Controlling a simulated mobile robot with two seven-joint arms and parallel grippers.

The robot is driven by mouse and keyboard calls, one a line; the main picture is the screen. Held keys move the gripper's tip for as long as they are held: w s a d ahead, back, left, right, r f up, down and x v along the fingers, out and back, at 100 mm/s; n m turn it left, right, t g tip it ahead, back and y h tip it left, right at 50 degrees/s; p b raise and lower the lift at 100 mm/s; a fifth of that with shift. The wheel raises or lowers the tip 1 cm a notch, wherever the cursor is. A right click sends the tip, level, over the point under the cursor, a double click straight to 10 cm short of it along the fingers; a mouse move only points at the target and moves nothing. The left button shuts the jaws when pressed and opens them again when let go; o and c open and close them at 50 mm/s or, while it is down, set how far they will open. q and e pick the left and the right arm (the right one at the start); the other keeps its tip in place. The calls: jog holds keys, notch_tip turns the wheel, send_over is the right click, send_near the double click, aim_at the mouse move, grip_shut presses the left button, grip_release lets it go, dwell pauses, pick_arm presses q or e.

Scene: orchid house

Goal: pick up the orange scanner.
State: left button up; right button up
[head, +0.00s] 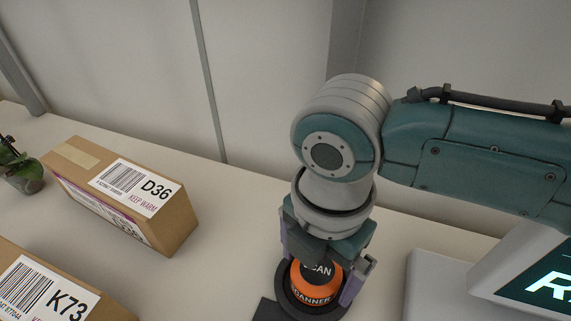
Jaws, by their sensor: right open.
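The orange scanner (318,291) stands in a dark round holder (292,309) on the pale bench, near the bottom of the head view. It has a black band and the lettering "SCANNER". My right gripper (324,277) comes down over it from above, with one finger on each side of the scanner. The jaws are open. I cannot tell whether either finger touches it. The wrist and gripper body hide the scanner's upper part. My left gripper is not in view.
Two cardboard boxes, one labelled D36 (173,222) and one labelled K73 (22,262), lie at the left. A small potted plant (22,172) stands at the far left edge. A lit display (545,284) is at the right. The bench (235,215) behind the scanner is clear up to the wall.

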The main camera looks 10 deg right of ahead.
jog(key=shift+c, duration=0.4)
jog(key=c, duration=1.2)
jog(key=shift+c, duration=0.2)
jog(key=shift+r, duration=0.2)
